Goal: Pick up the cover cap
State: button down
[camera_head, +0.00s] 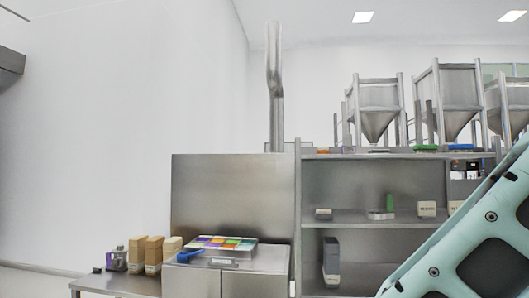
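I cannot tell which item is the cover cap. A small pale flat item (381,215) lies on the middle shelf, below a green bottle-like item (390,202). A blue item (190,255) lies on the steel cabinet (243,284) at the lower centre-left. These items are too small to name surely. My gripper is out of view.
A steel shelf unit (350,219) stands at centre right, with small boxes and a dark upright item (331,262) on it. A tray of coloured squares (222,245) rests on the cabinet. Tan boxes (154,252) stand on a low table (115,284) at left. Steel hoppers (376,97) are behind.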

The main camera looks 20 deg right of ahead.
aim_at(322, 150)
jog(key=k+j+z, duration=0.1)
jog(key=z, duration=0.2)
jog(key=k+z, duration=0.1)
jog(key=z, duration=0.2)
jog(key=u, duration=0.5)
jog(key=l+u, duration=0.1)
jog(key=u, duration=0.85)
jog(key=l+u, duration=0.1)
jog(key=u, duration=0.35)
jog(key=k+u, duration=0.1)
jog(key=u, duration=1.35)
jog(key=k+u, duration=0.1)
jog(key=u, duration=0.4)
jog(key=z, duration=3.75)
jog(key=i+l+u, duration=0.2)
jog(key=i, duration=0.2)
jog(key=i+l+u, duration=0.15)
jog(key=i+l, duration=0.15)
jog(key=i, duration=0.1)
